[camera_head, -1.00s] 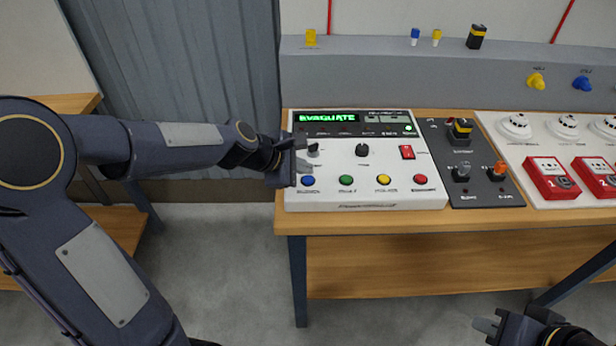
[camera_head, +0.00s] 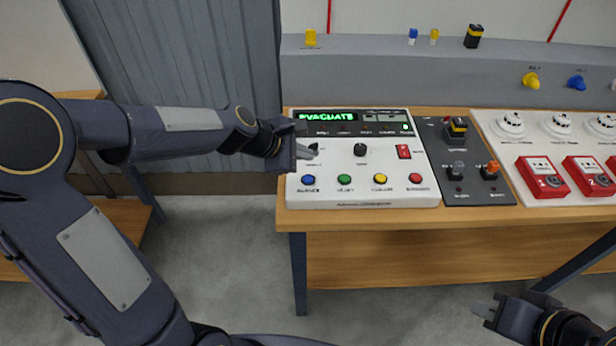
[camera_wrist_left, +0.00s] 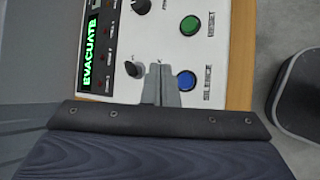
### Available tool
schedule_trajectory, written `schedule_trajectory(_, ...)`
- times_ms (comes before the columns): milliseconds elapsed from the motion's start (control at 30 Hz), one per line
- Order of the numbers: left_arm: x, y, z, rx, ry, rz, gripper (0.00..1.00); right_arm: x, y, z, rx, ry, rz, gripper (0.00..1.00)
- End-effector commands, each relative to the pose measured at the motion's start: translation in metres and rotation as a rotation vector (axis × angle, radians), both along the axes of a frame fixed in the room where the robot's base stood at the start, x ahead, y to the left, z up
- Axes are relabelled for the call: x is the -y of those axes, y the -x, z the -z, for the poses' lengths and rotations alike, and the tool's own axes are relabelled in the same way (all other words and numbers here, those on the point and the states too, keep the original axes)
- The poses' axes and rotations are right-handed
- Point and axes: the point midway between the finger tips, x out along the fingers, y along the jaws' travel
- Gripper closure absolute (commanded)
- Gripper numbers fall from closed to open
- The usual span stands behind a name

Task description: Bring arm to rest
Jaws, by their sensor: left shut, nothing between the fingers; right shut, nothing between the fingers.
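My left gripper (camera_head: 306,152) is shut and empty, over the left edge of the white control panel (camera_head: 400,194) in the head view. In the left wrist view its closed fingers (camera_wrist_left: 161,86) lie between a black knob (camera_wrist_left: 133,69) and the blue button (camera_wrist_left: 186,80); whether they touch the panel I cannot tell. The panel's display (camera_head: 327,115) glows green with "EVACUATE". My right gripper (camera_head: 485,312) is shut and empty, low at the bottom right in front of the wooden bench (camera_head: 450,216).
A dark switch panel (camera_head: 480,188) and a white board with red call boxes (camera_head: 542,178) stand to the right on the bench. Yellow and blue items sit on the grey ledge (camera_head: 350,60) behind. Grey floor (camera_head: 230,270) is open in front of the bench.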

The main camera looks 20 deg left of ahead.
Motion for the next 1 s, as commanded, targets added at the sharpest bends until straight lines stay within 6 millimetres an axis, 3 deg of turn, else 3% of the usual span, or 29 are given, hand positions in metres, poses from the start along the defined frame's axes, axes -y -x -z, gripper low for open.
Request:
schedule_trajectory(333, -0.001, 0.002, -0.002, 0.007, -0.007, 0.009, 1.0, 0.0, 0.0, 0.0, 0.0, 0.0, 0.0, 1.0)
schedule_trajectory(467, -0.007, 0.025, -0.018, 0.065, -0.083, 0.108, 1.0, 0.0, 0.0, 0.0, 0.0, 0.0, 0.0, 1.0)
schedule_trajectory(567, -0.015, 0.064, -0.037, 0.157, -0.215, 0.274, 1.0, 0.0, 0.0, 0.0, 0.0, 0.0, 0.0, 1.0)
schedule_trajectory(700, -0.029, 0.137, -0.051, 0.294, -0.456, 0.568, 1.0, 0.0, 0.0, 0.0, 0.0, 0.0, 0.0, 1.0)
schedule_trajectory(900, -0.043, 0.224, -0.041, 0.427, -0.757, 0.94, 1.0, 0.0, 0.0, 0.0, 0.0, 0.0, 0.0, 1.0)
schedule_trajectory(1000, -0.047, 0.251, -0.032, 0.46, -0.853, 1.063, 1.0, 0.0, 0.0, 0.0, 0.0, 0.0, 0.0, 1.0)
